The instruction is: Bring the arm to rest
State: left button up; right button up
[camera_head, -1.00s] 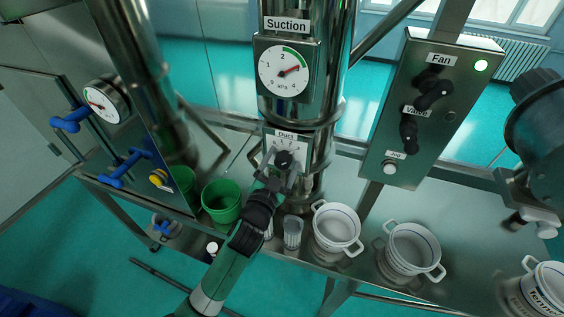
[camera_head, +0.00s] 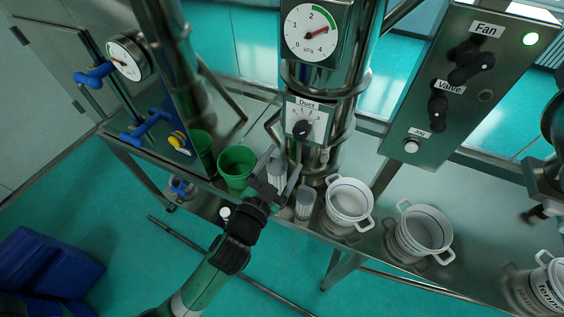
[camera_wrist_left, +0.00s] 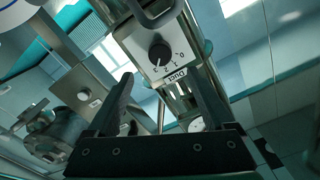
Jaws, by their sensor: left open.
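My left gripper (camera_head: 283,165) is open and empty in the head view, above the table edge and just below and left of the Duct knob (camera_head: 302,129). Its fingers stand apart from the knob, with clear plastic cups visible behind and beside them. In the left wrist view, the open gripper (camera_wrist_left: 166,95) has its two dark fingers either side of the picture's middle, and the Duct dial (camera_wrist_left: 159,53) shows beyond them. My right gripper is not in view.
A green bucket (camera_head: 236,167) stands left of the gripper. White two-handled pots (camera_head: 349,203) stand to the right. The Fan and Valve panel (camera_head: 463,90) is at upper right. Blue valve handles (camera_head: 97,75) are at left. Floor at lower left is partly clear beside blue bins (camera_head: 45,262).

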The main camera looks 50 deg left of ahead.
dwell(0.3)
pick_arm(q)
jog(key=w+d+r+n+t, duration=0.1)
jog(key=w+d+r+t, duration=0.15)
jog(key=r, duration=0.95)
jog(key=w+d+r+n+t, duration=0.1)
jog(key=r+n+t, duration=0.15)
jog(key=r, duration=0.95)
jog(key=s+d+r+m+t+h+p, duration=0.1)
jog(key=s+d+r+t+h+p, duration=0.1)
jog(key=r, duration=0.8)
jog(key=s+d+r+m+t+h+p, duration=0.1)
jog(key=s+d+r+t+h+p, duration=0.1)
jog(key=r+p, duration=0.4)
jog(key=s+d+r+m+t+h+p, duration=0.1)
jog(key=s+d+r+h+p, duration=0.3)
jog(key=r, duration=1.1)
jog(key=shift+s+m+t+h+p, duration=0.35)
jog(key=shift+t+h, duration=0.15)
jog(key=shift+h, duration=0.2)
